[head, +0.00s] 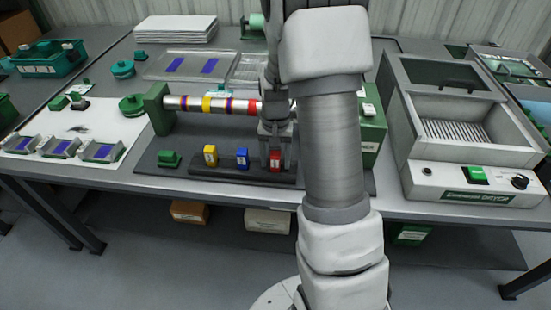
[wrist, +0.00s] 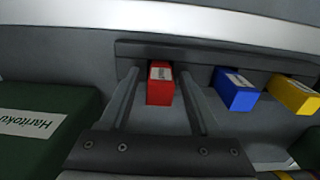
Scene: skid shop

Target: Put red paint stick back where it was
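The red paint stick (head: 275,161) stands upright at the right end of a dark rack (head: 226,173), in line with a yellow stick (head: 210,155) and a blue stick (head: 242,158). The red stick also shows in the wrist view (wrist: 160,84), between the fingers of my gripper (wrist: 159,76). My gripper is open, with a finger on each side of the red stick and a small gap showing on both sides. How deep the stick sits in the rack is partly hidden.
A striped roller (head: 215,104) on a green-ended stand lies behind the rack. A green box (wrist: 40,125) is close beside my gripper in the wrist view. A grey machine (head: 470,130) stands at the right. Small trays with blue pieces (head: 102,151) are at the left.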

